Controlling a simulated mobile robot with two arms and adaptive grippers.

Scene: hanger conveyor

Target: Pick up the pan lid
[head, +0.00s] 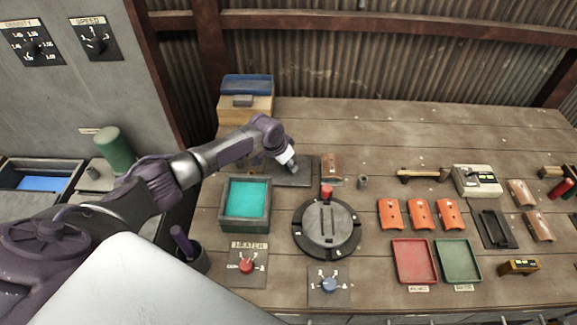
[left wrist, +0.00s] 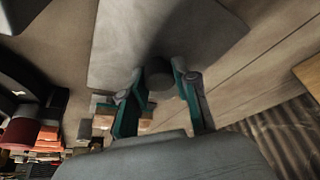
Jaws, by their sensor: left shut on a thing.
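The pan lid (head: 293,177) looks like a flat grey plate near the middle of the bench, partly hidden by my left arm. In the left wrist view the grey plate (left wrist: 205,35) carries a short dark round knob (left wrist: 159,78). My left gripper (head: 287,160) is over the plate. In the left wrist view its teal fingers (left wrist: 159,72) are on either side of the knob, shut on it. I cannot tell whether the plate rests on the bench or is slightly raised. My right gripper is not in view.
A green pan with turquoise contents (head: 225,212) stands left of a round dark turntable (head: 350,245). A wooden box (head: 235,112) with a blue top is behind. Orange pieces (head: 421,214), red (head: 398,280) and green (head: 467,280) trays lie right. The back right is mostly clear.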

